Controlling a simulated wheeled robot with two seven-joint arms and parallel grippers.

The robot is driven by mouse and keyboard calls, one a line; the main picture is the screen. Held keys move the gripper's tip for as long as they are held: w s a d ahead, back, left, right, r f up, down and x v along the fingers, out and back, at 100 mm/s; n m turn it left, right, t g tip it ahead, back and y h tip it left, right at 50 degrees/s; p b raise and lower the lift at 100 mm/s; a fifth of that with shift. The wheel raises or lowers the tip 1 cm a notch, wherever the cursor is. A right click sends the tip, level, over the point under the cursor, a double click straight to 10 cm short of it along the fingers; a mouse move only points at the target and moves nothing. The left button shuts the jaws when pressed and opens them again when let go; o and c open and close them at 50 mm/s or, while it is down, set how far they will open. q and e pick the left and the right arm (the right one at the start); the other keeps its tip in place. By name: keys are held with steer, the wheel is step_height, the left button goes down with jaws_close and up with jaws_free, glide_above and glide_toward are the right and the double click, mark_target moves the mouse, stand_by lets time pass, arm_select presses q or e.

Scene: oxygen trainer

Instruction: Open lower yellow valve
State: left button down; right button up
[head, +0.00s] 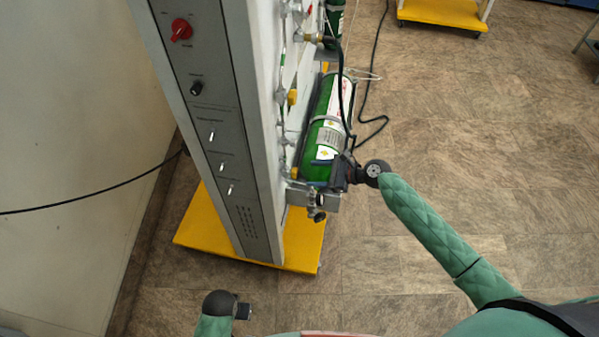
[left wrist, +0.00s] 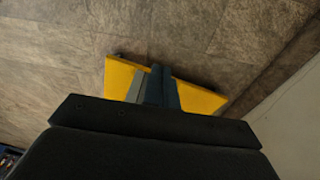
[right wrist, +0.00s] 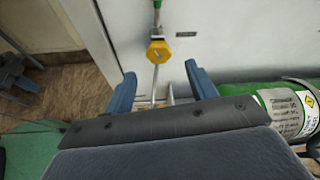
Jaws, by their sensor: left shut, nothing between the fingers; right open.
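The lower yellow valve (head: 295,173) is a small yellow knob low on the side of the grey trainer cabinet. In the right wrist view a yellow knob (right wrist: 159,50), seemingly the same one, sits on a thin pipe against the pale panel. My right gripper (head: 320,163) is open beside the panel, in front of the green cylinder. In its wrist view the two blue fingers (right wrist: 161,80) are apart, with the knob just beyond and above the gap, apparently untouched. My left gripper (head: 243,311) is shut and empty, away from the cabinet's front; its fingers meet in the left wrist view (left wrist: 158,88).
A second yellow knob (head: 292,97) sits higher on the panel. The green cylinder (head: 328,125) stands close beside my right gripper, with a black hose running above. The cabinet's yellow base (head: 200,232) juts out below. Floor to the right is mostly clear.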

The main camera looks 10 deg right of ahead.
mark_target(294, 173)
arm_select(q)
step_height(294, 173, down, 6)
steer(key=s+p, duration=0.1)
steer(key=shift+a+f, duration=0.2)
steer(key=shift+a, duration=0.1)
arm_select(e)
steer(key=x, duration=0.6)
steer(key=shift+a, duration=0.15)
arm_select(q)
steer(key=shift+s, duration=0.1)
arm_select(e)
steer(key=c, duration=1)
